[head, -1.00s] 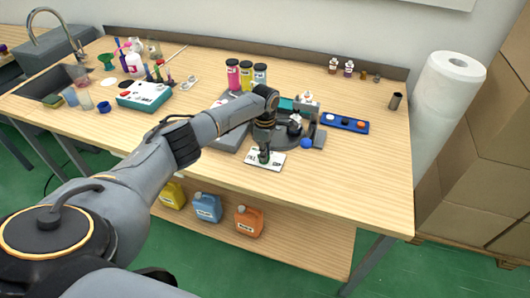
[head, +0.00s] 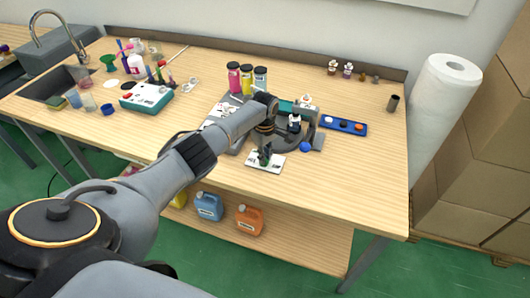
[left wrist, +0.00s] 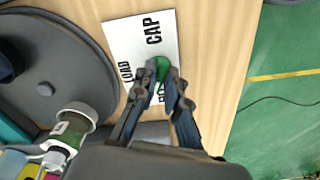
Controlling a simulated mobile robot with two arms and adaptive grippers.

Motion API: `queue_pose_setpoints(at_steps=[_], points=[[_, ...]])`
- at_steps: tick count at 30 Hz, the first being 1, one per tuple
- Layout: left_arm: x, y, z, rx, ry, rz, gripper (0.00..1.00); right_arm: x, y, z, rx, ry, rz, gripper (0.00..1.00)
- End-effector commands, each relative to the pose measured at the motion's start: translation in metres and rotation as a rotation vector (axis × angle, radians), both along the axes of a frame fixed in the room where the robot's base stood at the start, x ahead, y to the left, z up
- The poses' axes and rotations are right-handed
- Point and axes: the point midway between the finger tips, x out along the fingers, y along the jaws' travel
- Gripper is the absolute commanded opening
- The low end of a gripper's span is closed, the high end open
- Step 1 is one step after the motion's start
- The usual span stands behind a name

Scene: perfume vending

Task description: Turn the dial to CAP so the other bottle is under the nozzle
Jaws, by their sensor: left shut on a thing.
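The white label card (left wrist: 130,43) reads CAP and LOAD in the left wrist view; a third label is partly hidden by my fingers. A green dial knob (left wrist: 160,69) stands on it. My left gripper (left wrist: 160,80) is shut on the knob; in the head view the gripper (head: 264,157) is low over the card (head: 277,165). Beside it is the dark grey turntable (left wrist: 50,75), with a white-capped green bottle (left wrist: 72,125) near its rim and a dark object at the left edge. Which bottle is under the nozzle cannot be told. My right gripper is not visible.
Several coloured bottles (head: 260,77) stand behind the turntable. A blue tray (head: 340,124) with round caps lies to its right, and a blue ball (head: 306,146) is close by. The table front right of the card is clear.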

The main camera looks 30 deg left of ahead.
Motion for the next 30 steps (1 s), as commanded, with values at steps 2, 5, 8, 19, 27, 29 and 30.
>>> queue_pose_setpoints(at_steps=[2,5,8,19,27,29,30], points=[[-0.0007,-0.0009,0.0003,-0.003,0.002,-0.073,0.00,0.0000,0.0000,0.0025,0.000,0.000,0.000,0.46],[-0.0009,-0.0008,0.0002,-0.003,0.002,-0.168,0.00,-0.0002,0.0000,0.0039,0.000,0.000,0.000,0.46],[-0.0012,-0.0003,0.0001,-0.002,0.001,-0.263,0.00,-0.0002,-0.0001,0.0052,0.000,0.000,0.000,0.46],[-0.0022,0.0003,-0.0001,-0.003,0.000,-0.615,0.00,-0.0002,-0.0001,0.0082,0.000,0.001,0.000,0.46],[-0.0025,0.0017,0.0001,-0.002,-0.001,-0.871,0.00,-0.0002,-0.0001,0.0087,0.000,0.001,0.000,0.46],[-0.0025,0.0021,0.0001,-0.001,-0.001,-0.928,0.00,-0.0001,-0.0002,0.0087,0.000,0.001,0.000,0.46],[-0.0025,0.0024,0.0001,-0.002,-0.001,-0.966,0.00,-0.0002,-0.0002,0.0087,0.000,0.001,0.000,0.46]])
